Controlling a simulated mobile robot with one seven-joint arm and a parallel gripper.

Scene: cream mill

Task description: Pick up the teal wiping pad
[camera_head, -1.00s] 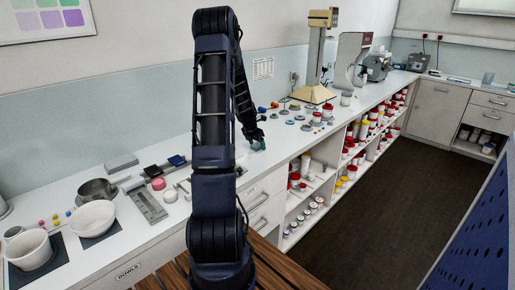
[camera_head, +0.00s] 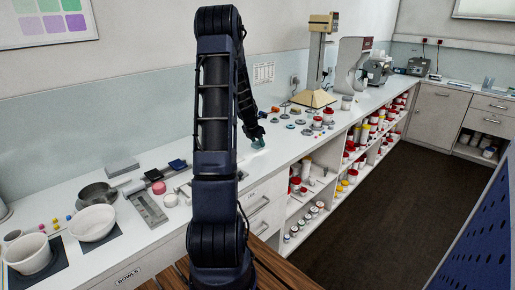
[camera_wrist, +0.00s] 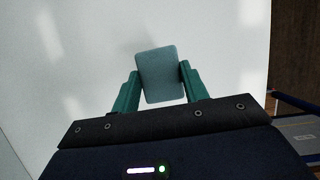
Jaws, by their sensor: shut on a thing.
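The teal wiping pad (camera_wrist: 160,75) is a rounded rectangular block in the wrist view, over the white counter. My gripper (camera_wrist: 158,83) has its two green fingers on either side of the pad, shut on it. A soft shadow shows beside the pad; I cannot tell how far it is above the counter. In the head view my gripper (camera_head: 258,140) is small, at the counter's front part right of my arm, with the pad (camera_head: 259,146) just showing below it.
The white counter (camera_head: 130,245) runs along the wall. Bowls (camera_head: 93,222) and a metal pan (camera_head: 98,193) stand at left. Open shelves with jars (camera_head: 296,183) are below the counter.

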